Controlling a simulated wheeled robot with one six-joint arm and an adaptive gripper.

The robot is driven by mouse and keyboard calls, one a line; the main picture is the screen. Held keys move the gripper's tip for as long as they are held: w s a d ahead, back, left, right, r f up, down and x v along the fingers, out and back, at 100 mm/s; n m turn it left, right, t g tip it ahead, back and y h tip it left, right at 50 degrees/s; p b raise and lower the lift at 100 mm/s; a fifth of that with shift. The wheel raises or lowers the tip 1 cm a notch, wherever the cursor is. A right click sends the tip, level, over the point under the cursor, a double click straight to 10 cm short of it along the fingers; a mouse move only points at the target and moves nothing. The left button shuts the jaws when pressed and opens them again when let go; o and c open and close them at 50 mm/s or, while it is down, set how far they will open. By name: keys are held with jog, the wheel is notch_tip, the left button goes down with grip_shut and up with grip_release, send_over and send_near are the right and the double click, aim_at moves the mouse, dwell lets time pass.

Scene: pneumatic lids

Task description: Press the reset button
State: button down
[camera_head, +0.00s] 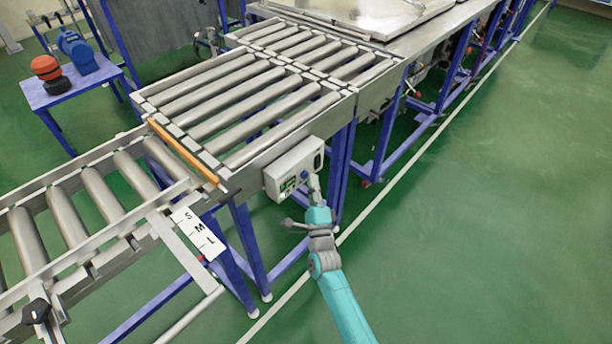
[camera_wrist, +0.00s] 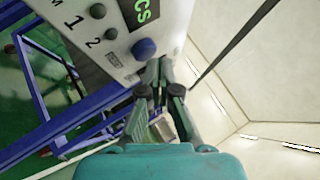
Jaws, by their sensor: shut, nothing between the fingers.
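The control box (camera_head: 292,168) is grey-white and sits on the side of the roller conveyor. In the wrist view its panel (camera_wrist: 75,18) shows a round blue button (camera_wrist: 143,47), dark round buttons beside the digits 1 and 2, and a green-lettered display (camera_wrist: 140,12). A small label (camera_wrist: 114,59) lies left of the blue button; its lettering is too small to read surely. My gripper (camera_head: 315,184) is shut and empty, in front of the box's lower right part. In the wrist view my gripper's fingertips (camera_wrist: 159,66) are close beside the blue button. I cannot tell whether they touch it.
The roller conveyor (camera_head: 253,148) runs behind the box on blue legs. A plate marked S, M, L (camera_head: 198,233) is at its lower left. A blue side table (camera_head: 72,90) holds a red-orange device (camera_head: 46,67). The green floor (camera_head: 480,220) at right is clear.

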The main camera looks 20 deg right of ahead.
jog(key=shift+s+d, duration=0.2)
jog(key=shift+s, duration=0.15)
jog(key=shift+s+d, duration=0.4)
jog(key=shift+s, duration=0.35)
jog(key=shift+s+d, duration=0.4)
jog(key=shift+s, duration=0.35)
jog(key=shift+s+d, duration=0.4)
jog(key=shift+s, duration=0.35)
